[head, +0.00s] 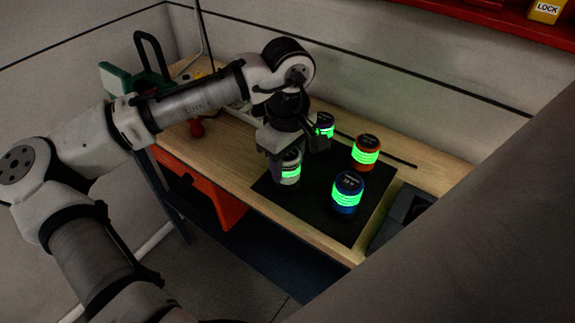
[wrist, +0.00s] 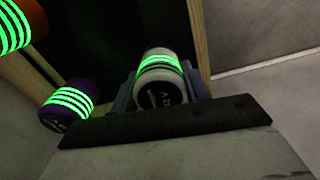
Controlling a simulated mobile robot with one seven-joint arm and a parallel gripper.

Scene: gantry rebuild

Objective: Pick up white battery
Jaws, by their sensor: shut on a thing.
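The white battery (head: 290,174) has a glowing green band and stands at the left part of the black mat (head: 330,218) in the head view. Its upper part is partly hidden by my gripper (head: 287,156). In the wrist view the white battery (wrist: 163,85) sits between the grey fingers of my gripper (wrist: 160,92), one on each side of it. My gripper is shut on it. I cannot tell whether its base touches the mat.
A blue battery (head: 347,192), an orange battery (head: 366,152) and a purple battery (head: 325,125) stand nearby on the mat. A dark grey box (head: 402,217) is at the bench's right. A green-and-black tool (head: 127,82) is at the far left. A wall runs behind the bench.

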